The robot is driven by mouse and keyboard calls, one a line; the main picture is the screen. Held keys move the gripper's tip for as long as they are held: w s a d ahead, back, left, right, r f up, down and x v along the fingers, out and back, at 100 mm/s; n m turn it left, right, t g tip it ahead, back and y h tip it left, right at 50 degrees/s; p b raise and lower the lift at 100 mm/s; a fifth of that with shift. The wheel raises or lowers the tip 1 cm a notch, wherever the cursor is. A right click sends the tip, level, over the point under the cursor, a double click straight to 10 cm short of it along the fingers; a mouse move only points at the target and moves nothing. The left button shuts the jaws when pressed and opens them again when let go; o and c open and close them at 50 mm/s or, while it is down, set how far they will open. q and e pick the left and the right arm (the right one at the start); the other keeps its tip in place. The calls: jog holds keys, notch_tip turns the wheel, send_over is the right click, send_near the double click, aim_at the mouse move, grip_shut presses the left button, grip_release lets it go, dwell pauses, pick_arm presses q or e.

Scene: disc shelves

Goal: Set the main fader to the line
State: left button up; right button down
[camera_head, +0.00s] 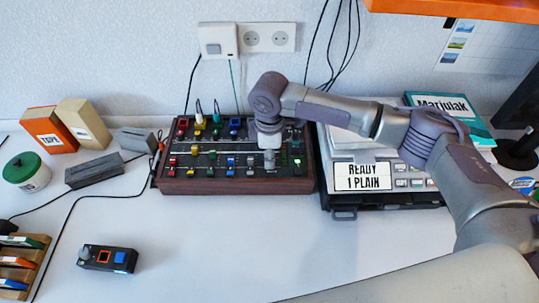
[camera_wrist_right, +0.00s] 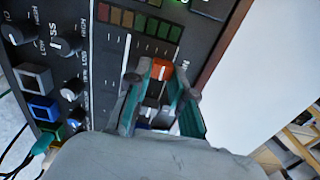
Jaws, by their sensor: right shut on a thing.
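The mixer (camera_head: 235,186) is a dark panel in a wooden case at the back of the table, with rows of coloured knobs and faders. My right gripper (camera_head: 269,164) reaches down onto its right part and hides the main fader there. In the right wrist view the fingers of my right gripper (camera_wrist_right: 162,82) are shut on the red-orange cap of the main fader (camera_wrist_right: 161,69), beside the meter blocks. The target line cannot be made out; the fingers cover part of the track. My left gripper is in neither view.
A printer-like device (camera_head: 400,172) with a "READY 1 PLAIN" sign stands close to the mixer's right side. A small box with a knob (camera_head: 107,258) lies at the front left. Cables cross the left side. The table in front of the mixer is clear.

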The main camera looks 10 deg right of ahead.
jog(key=shift+w+d, duration=0.2)
jog(key=shift+w, duration=0.8)
jog(key=shift+w+d, duration=0.2)
jog(key=shift+w, duration=0.75)
jog(key=c, duration=1)
grip_release()
jog(key=shift+r, duration=0.15)
notch_tip(320, 180, up, 12)
